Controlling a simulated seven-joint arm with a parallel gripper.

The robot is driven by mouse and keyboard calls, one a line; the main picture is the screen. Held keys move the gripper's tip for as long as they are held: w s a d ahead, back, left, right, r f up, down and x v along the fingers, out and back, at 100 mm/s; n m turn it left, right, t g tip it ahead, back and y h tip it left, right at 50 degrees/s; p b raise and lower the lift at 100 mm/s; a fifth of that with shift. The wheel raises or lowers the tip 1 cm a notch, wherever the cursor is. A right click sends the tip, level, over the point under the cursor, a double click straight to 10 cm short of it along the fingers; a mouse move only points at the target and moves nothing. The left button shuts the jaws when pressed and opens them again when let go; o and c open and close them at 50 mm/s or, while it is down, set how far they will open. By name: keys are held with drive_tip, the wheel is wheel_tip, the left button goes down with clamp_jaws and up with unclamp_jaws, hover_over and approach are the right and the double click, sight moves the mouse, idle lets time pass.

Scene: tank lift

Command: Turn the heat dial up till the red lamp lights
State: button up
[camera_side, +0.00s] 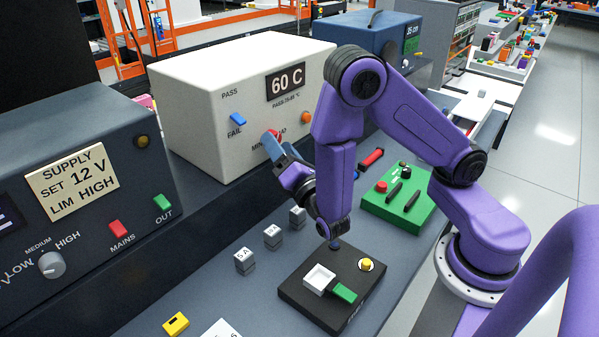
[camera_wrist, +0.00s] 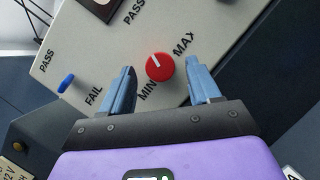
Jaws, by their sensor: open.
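The heat dial is a red knob (camera_wrist: 160,67) between MIN and MAX on the white box (camera_side: 190,110). Its white pointer line points up and left in the wrist view. In the side view the dial (camera_side: 272,135) is partly hidden by my gripper (camera_side: 283,158). My gripper's blue fingers (camera_wrist: 161,82) are open, one on each side of the dial in the wrist view, with gaps between. The box's display (camera_side: 286,81) reads 60 C. A round orange lamp (camera_side: 306,118) sits on the box front; I cannot tell whether it is lit.
A blue PASS/FAIL switch (camera_side: 238,119) sits left of the dial. A dark supply unit (camera_side: 90,240) stands at left, a blue unit (camera_side: 375,35) behind. Small grey cubes (camera_side: 272,236), a black block (camera_side: 300,295) and a green board (camera_side: 400,212) lie on the bench.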

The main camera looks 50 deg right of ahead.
drive_tip(key=v, duration=1.7)
drive_tip(key=shift+d+r, duration=0.1)
drive_tip(key=s+d+m+g+h, duration=0.45)
drive_tip(key=d+m+g, duration=0.45)
drive_tip(key=g, duration=0.5)
drive_tip(key=s+a+r+m+g+y, duration=0.1)
drive_tip(key=s+g+y, duration=0.2)
drive_tip(key=y, duration=0.3)
drive_tip(key=s+a+r+g+y, duration=0.1)
drive_tip(key=s+r+g+y, duration=0.1)
drive_tip(key=y, duration=0.4)
drive_tip(key=shift+s+a+r+m+g, duration=0.3)
drive_tip(key=shift+s+a+m+g, duration=0.1)
drive_tip(key=shift+s, duration=0.25)
drive_tip(key=shift+d+f, duration=0.1)
